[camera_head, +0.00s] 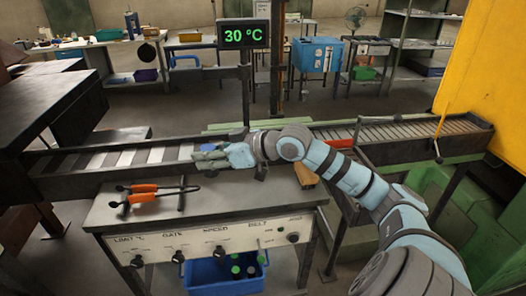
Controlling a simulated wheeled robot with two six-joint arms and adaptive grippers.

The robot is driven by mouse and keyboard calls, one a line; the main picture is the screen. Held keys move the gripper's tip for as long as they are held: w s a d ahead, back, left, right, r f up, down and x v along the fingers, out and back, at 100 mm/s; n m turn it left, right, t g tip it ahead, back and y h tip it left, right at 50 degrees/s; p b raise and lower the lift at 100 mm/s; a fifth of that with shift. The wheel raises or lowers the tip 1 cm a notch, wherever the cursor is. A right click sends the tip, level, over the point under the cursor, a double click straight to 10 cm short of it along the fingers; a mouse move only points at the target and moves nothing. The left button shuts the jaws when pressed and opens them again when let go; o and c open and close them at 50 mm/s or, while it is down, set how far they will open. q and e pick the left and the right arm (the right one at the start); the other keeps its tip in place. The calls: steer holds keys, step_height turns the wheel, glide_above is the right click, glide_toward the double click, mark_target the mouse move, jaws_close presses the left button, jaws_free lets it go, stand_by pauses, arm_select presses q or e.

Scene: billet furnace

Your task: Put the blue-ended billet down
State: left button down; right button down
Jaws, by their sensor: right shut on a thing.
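My right gripper (207,156) is at the end of the light blue arm coming in from the right. It is shut on the blue-ended billet, over the near edge of the roller conveyor (100,160), behind the control table (215,200). Only the billet's blue end (208,147) shows, just above the fingers; the rest is hidden by the gripper. I cannot tell whether the billet touches the conveyor. My left gripper is not in view.
Orange-handled tongs (142,188) lie on the control table's left part. A wooden block (305,175) is at its right end. A blue bin (222,273) with several green-topped items stands below. A post with a 30 °C display (245,35) rises behind the gripper.

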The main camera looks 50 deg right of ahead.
steer(key=w+d+r+m+t+h, duration=0.1)
steer(key=w+d+r+m+h, duration=0.35)
steer(key=d, duration=0.45)
steer(key=shift+h, duration=0.45)
step_height(320, 180, down, 19)
steer(key=b, duration=0.2)
steer(key=shift+w+f+b, duration=0.1)
steer(key=shift+b, duration=0.2)
steer(key=c, duration=1.4)
jaws_free()
steer(key=shift+f, duration=0.1)
steer(key=shift+c, duration=0.2)
steer(key=shift+o, duration=1.4)
